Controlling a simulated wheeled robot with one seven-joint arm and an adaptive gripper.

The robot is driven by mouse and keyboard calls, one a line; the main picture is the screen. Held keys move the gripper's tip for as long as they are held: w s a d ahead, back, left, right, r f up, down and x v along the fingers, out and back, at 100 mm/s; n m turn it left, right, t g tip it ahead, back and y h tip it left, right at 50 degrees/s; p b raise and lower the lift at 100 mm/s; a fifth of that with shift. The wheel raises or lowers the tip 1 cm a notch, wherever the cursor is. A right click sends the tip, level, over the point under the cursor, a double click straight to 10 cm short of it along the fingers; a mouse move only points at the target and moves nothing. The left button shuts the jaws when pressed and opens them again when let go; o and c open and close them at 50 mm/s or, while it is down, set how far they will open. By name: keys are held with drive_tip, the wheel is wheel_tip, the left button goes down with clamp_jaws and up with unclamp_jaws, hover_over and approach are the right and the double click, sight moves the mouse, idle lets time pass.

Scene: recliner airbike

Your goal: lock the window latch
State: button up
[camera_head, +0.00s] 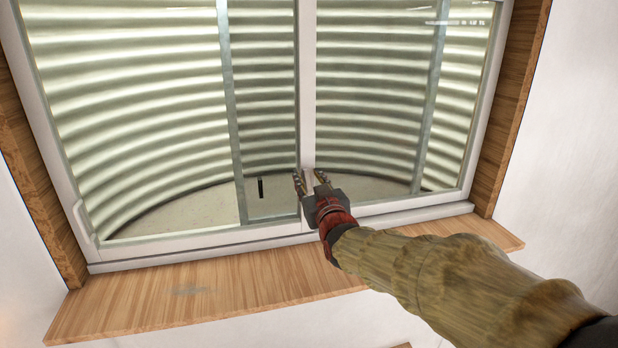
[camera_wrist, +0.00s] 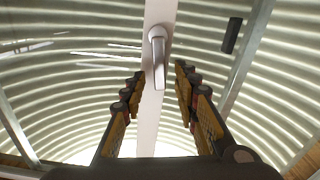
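The window latch (camera_wrist: 158,48) is a pale grey lever on the white middle post (camera_wrist: 150,105) of the window. In the wrist view its rounded end is at the top and its lever points down the picture, along the post. My gripper (camera_wrist: 160,76) is open, with one finger on each side of the post, and the lower end of the lever lies near or between the fingertips. Contact cannot be told. In the head view my gripper (camera_head: 309,177) is at the lower part of the post (camera_head: 307,90), and the latch cannot be made out clearly there.
A small black handle (camera_head: 261,188) is on the pane left of the post; it also shows in the wrist view (camera_wrist: 232,35). A wooden sill (camera_head: 190,290) runs below the window, bare near the left. Wooden side panels (camera_head: 520,90) flank the frame. Corrugated metal curves behind the glass.

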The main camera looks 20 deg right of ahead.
drive_tip(key=shift+c, duration=1.4)
clamp_jaws()
